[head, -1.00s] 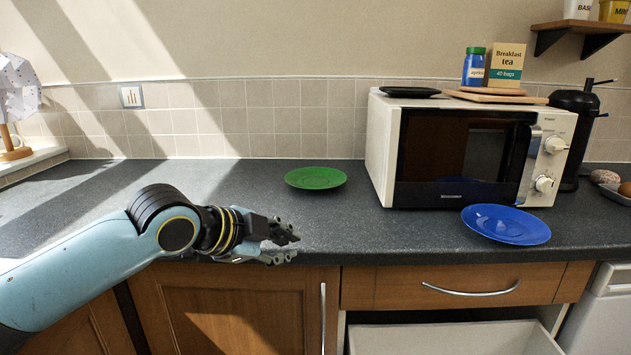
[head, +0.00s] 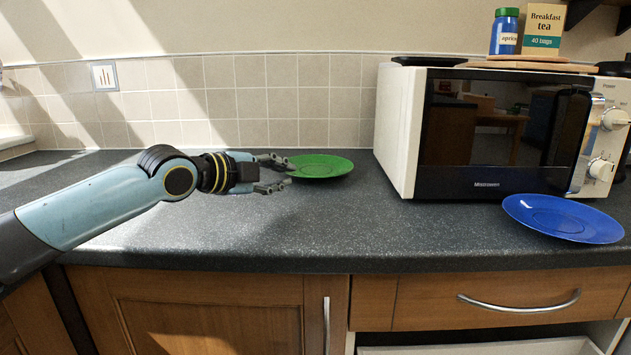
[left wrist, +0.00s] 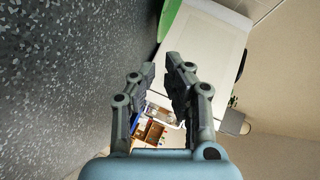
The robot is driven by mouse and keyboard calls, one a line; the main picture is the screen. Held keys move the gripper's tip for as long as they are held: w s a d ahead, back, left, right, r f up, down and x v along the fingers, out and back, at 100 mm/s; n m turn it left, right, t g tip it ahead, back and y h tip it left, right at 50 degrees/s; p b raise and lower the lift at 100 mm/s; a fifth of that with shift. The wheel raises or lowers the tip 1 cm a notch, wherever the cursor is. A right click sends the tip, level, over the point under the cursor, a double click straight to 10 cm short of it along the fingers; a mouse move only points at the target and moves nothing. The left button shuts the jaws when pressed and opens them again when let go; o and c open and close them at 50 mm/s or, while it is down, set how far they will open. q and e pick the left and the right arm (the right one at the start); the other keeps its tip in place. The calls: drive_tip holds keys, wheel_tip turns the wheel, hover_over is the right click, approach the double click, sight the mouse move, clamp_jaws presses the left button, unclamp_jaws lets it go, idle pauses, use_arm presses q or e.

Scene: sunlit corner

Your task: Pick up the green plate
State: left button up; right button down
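The green plate (head: 322,167) lies flat on the dark worktop, left of the microwave in the head view. Its green edge also shows at the top of the left wrist view (left wrist: 168,17). My left gripper (head: 289,173) is at the plate's left edge in the head view, its fingers pointing right. Its two fingers are apart, with nothing seen held between them; the gap also shows in the left wrist view (left wrist: 161,66). The upper fingertip overlaps the plate's left rim in the head view; I cannot tell if they touch. My right gripper is not in view.
The white microwave (head: 393,130) stands right of the green plate. A blue plate (head: 565,218) lies in front of it near the worktop edge. A jar (head: 504,32) and a tea box (head: 543,30) stand on top. The worktop (head: 300,225) in front is clear.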

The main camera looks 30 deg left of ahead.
sight(315, 190)
use_arm(q)
drive_tip(key=shift+w+a+f, duration=0.1)
drive_tip(key=shift+w+f, duration=0.25)
drive_tip(key=shift+f, duration=0.1)
drive_tip(key=b+x, duration=0.1)
drive_tip(key=x, duration=0.3)
drive_tip(key=shift+w, duration=0.4)
drive_tip(key=x, duration=0.5)
drive_tip(key=shift+f+b, duration=0.1)
drive_tip(key=shift+b, duration=0.3)
drive_tip(key=shift+w, duration=0.2)
clamp_jaws()
